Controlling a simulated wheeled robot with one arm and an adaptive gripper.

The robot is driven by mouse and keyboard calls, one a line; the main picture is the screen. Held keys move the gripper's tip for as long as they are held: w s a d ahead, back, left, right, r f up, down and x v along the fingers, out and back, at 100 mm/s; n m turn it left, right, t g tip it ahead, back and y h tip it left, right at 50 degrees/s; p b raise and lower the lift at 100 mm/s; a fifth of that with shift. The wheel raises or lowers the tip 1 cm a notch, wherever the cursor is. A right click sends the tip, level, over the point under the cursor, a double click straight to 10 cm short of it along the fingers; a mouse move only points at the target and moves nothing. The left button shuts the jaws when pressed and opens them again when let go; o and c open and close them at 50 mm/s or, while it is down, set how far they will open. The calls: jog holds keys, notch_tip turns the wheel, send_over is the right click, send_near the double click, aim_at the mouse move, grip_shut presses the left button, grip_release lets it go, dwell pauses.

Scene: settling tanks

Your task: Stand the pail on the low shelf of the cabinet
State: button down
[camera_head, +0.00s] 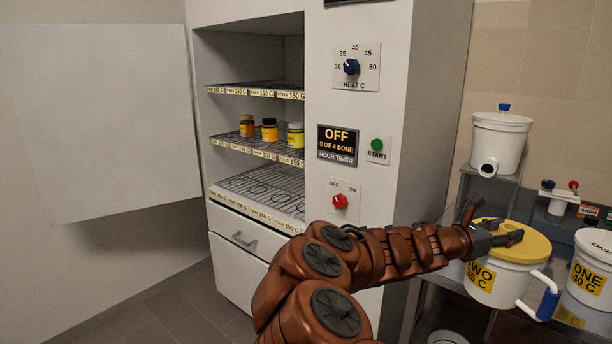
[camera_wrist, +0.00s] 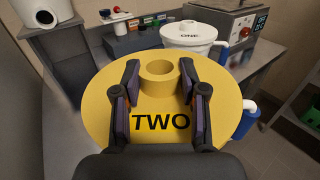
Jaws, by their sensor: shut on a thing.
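The pail marked TWO (camera_head: 500,286) is white with a yellow label, a blue-gripped side handle and a yellow lid (camera_wrist: 105,122). My gripper (camera_wrist: 159,82) is over this lid, its fingers on both sides of the raised yellow ring knob (camera_wrist: 158,68), shut on it. In the head view my gripper (camera_head: 510,239) is above the pail at the right. I cannot tell whether the pail's hidden base touches the bench. The white cabinet (camera_head: 428,100) stands open; its low wire shelf (camera_head: 232,184) has ring marks and looks empty. My arm hides part of the cabinet front.
Pail ONE (camera_head: 590,268) stands close right of pail TWO. A white tank with a spout (camera_head: 500,140) is behind. Three jars (camera_head: 270,131) stand on the middle shelf. The open door (camera_head: 100,110) fills the left. A drawer (camera_head: 238,241) is below the shelves.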

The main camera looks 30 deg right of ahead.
jog(key=w+a+f+n+t+y, duration=0.1)
jog(key=w+a+f+n+t, duration=0.2)
jog(key=w+a, duration=0.6)
jog(key=w+a+f+n+t+y, duration=0.1)
jog(key=w+a+f+n+t, duration=0.2)
jog(key=a, duration=2)
jog(key=w+a+f+n+t+y, duration=0.1)
jog(key=w+a+f+n+t, duration=0.2)
jog(key=w+a+f+t, duration=0.5)
jog(key=w+a+f, duration=0.1)
jog(key=w+a, duration=0.7)
jog(key=w, duration=0.1)
jog(key=shift+a+f+n+y, duration=0.2)
jog(key=shift+n+y, duration=0.1)
jog(key=shift+n, duration=0.1)
jog(key=shift+w, duration=0.1)
jog(key=shift+t, duration=0.3)
notch_tip(320, 180, up, 7)
jog(key=p, duration=1.4)
jog(key=shift+f+p, duration=0.2)
jog(key=shift+p, duration=0.1)
jog(key=shift+f, duration=0.1)
